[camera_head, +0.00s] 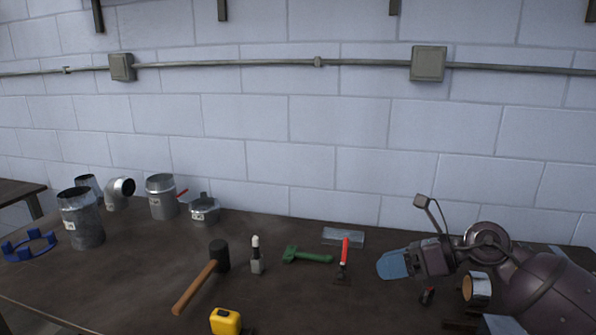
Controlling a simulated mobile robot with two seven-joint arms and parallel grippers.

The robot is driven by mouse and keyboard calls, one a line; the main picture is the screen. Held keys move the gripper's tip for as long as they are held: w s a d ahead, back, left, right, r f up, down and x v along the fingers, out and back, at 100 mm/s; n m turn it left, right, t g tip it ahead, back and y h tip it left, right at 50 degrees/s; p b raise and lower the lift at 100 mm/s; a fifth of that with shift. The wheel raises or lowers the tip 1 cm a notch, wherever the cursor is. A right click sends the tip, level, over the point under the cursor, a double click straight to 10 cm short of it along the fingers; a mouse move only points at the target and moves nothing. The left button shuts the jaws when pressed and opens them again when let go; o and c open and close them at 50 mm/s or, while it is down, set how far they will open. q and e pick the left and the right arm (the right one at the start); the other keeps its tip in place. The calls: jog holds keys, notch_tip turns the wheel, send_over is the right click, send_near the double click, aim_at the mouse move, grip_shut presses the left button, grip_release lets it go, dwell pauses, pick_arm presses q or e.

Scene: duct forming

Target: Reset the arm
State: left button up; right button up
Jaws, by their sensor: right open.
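My right arm reaches in from the right edge, and its right gripper (388,265) with blue fingers points left over the right part of the brown workbench (130,280). The gripper is open, and no object shows between its fingers. The fingers overlap in this view, so the gap is hard to see. A red-handled tool (345,254) lies to the left of the fingertips, apart from them. My left gripper is not in view.
A mallet (219,254), green tool (305,255), yellow tape measure (226,321) and small upright tool (256,256) occupy the middle. Metal duct pieces (82,219) and a blue ring (28,246) stand at left. A metal ring (477,289) is near my arm. A block wall (330,160) stands behind.

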jog(key=s+d+f+n+t+h, duration=0.55)
jog(key=n+h, duration=0.25)
jog(key=n, duration=0.9)
jog(key=s+d+f+n+t+h, duration=0.5)
jog(key=d+n+t+h, duration=0.15)
jog(key=n, duration=1.05)
jog(key=s+a+f+m+g, duration=0.1)
jog(key=s+f+m+g, duration=0.4)
jog(key=s, duration=0.6)
jog(key=s+a+f+m+g, duration=0.1)
jog(key=s+f+m+g, duration=0.1)
jog(key=s+f+g, duration=0.65)
pick_arm(q)
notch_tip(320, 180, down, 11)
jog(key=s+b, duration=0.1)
jog(key=b, duration=0.9)
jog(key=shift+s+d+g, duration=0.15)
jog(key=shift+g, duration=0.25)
pick_arm(e)
jog(key=w+f+t, duration=0.2)
jog(key=f+t, duration=0.2)
jog(key=f, duration=0.5)
jog(key=w+f+t+y, duration=0.1)
jog(key=w+f+t, duration=0.2)
jog(key=f, duration=0.7)
jog(key=shift+w+f+n+t, duration=0.2)
jog(key=shift+n+t, duration=0.1)
jog(key=shift+t, duration=0.75)
